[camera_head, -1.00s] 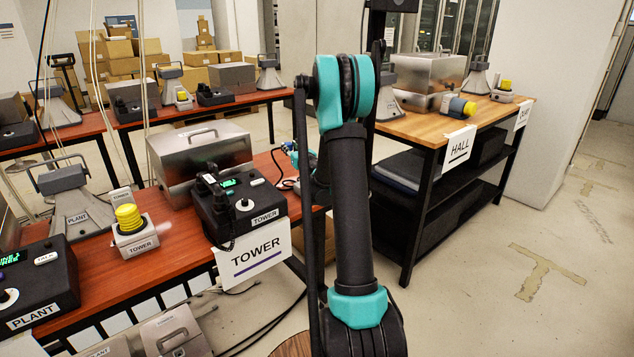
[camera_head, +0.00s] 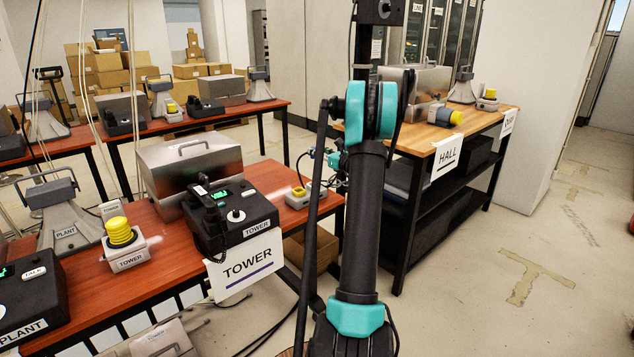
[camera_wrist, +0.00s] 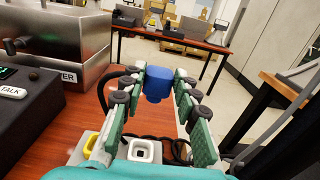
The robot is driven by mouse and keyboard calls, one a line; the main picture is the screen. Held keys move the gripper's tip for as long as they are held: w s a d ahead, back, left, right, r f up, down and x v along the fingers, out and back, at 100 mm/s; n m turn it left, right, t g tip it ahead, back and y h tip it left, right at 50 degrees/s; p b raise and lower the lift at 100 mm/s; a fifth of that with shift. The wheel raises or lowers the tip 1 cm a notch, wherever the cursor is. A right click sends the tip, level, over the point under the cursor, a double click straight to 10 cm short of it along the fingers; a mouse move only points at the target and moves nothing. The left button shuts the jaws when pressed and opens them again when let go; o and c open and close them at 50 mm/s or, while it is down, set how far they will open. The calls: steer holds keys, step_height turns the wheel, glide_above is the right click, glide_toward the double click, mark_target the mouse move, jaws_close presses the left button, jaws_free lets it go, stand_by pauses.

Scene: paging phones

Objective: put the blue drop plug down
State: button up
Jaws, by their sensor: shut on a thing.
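The blue drop plug (camera_wrist: 157,84) is between the fingertips of my gripper (camera_wrist: 160,88) in the wrist view. My gripper is shut on it and holds it over the right end of the red-brown TOWER table (camera_wrist: 62,140). A pale box with a square white socket (camera_wrist: 143,150) and a yellow part (camera_wrist: 90,145) shows below the fingers.
A black TOWER console (camera_head: 232,217) and a metal case (camera_head: 190,172) stand to the left. A dark cable (camera_wrist: 103,92) lies beside the fingers. The wooden HALL table (camera_head: 420,134) stands to the right, with open floor beyond.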

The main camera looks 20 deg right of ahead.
step_height(320, 180, down, 13)
steer(key=shift+r, duration=0.1)
stand_by(0.4)
steer(key=shift+f, duration=0.35)
steer(key=o, duration=1.2)
steer(key=shift+c, duration=0.2)
steer(key=shift+r, duration=0.1)
